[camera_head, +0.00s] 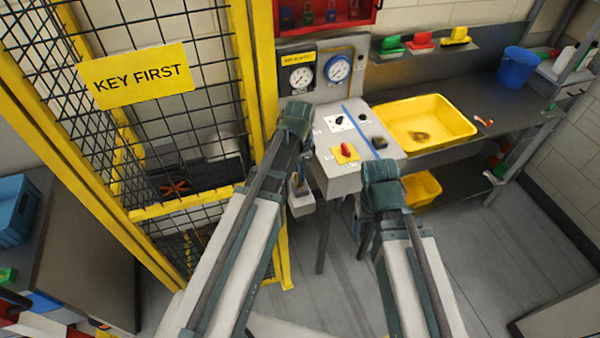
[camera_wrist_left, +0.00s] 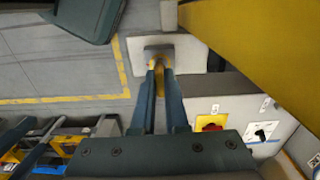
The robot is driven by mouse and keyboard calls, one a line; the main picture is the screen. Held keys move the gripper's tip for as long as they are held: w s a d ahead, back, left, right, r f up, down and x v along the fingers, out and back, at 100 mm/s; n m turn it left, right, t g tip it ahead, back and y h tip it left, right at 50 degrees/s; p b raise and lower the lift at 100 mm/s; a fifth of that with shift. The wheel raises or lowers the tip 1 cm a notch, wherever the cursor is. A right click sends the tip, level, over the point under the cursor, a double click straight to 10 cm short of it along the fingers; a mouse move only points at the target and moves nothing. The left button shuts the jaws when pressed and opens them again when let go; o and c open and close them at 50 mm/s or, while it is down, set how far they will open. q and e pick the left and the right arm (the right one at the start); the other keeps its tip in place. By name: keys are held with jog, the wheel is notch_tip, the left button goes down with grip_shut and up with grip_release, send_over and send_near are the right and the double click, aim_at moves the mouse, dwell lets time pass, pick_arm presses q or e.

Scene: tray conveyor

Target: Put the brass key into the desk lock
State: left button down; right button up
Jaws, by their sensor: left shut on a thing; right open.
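My left gripper (camera_head: 299,184) hangs low beside the yellow cage post, left of the grey desk console. It is shut on a small brass-coloured piece, seemingly the brass key (camera_wrist_left: 160,83), mostly hidden between the fingers in the left wrist view. The console (camera_head: 341,179) carries a red knob on a yellow plate (camera_head: 345,153) and a switch on a white plate (camera_head: 339,121). I cannot tell which fitting is the desk lock. My right gripper (camera_head: 362,218) is open, largely hidden behind its arm.
The yellow-framed cage with a "KEY FIRST" sign (camera_head: 137,77) stands left. Two gauges (camera_head: 319,73) are behind the console. A workbench at right holds a yellow tray (camera_head: 462,106) and a blue bucket (camera_head: 516,68). The floor at right front is clear.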

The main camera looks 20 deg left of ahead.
pick_arm(q)
jog(key=shift+r+p, duration=0.55)
jog(key=shift+r, duration=0.05)
notch_tip(320, 180, up, 4)
jog(key=p, duration=0.4)
dwell(0.5)
